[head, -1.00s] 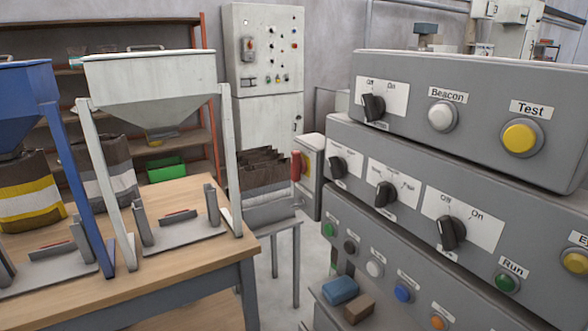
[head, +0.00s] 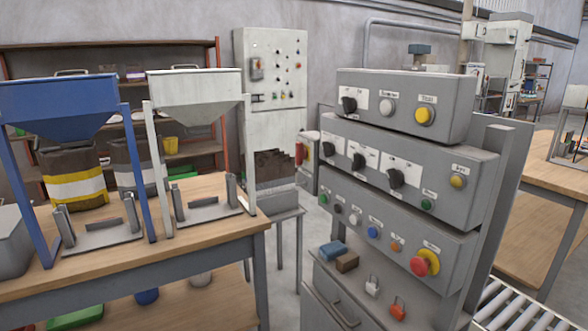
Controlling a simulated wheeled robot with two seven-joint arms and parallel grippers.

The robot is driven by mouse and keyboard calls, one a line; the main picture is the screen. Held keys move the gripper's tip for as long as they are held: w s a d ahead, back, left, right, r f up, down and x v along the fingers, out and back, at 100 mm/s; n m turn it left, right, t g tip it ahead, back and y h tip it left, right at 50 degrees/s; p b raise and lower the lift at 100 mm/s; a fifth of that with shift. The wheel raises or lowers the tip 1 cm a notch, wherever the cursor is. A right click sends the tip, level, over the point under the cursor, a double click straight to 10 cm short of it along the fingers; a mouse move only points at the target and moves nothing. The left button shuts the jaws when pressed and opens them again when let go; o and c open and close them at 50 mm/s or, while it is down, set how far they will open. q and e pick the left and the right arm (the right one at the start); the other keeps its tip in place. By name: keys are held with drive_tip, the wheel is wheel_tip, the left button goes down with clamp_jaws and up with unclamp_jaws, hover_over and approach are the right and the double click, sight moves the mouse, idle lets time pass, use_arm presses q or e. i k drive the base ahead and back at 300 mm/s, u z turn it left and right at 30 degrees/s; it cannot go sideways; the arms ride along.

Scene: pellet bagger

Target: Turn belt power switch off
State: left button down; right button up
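A grey stepped control console stands right of centre. Its top box (head: 455,93) carries a black rotary knob (head: 348,104) on a white plate, a whitish button (head: 387,107) and a yellow button (head: 424,116). The middle box carries a left black knob (head: 333,141), a middle black knob (head: 358,161) and a right black knob (head: 396,178), each on a white plate. I cannot read which is the belt power switch, nor its setting. Neither of my grippers is in view.
A red mushroom button (head: 424,263) and several coloured buttons line the lower box. A blue block (head: 333,250), a brown block (head: 347,262) and padlocks lie on the ledge below. Roller conveyor (head: 520,308) is at lower right; a wooden bench (head: 215,240) with hoppers is left.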

sight(300, 152)
drive_tip(key=u, duration=1.65)
drive_tip(key=i, duration=1.45)
drive_tip(key=z, duration=0.9)
drive_tip(key=i, duration=0.95)
drive_tip(key=z, duration=1.1)
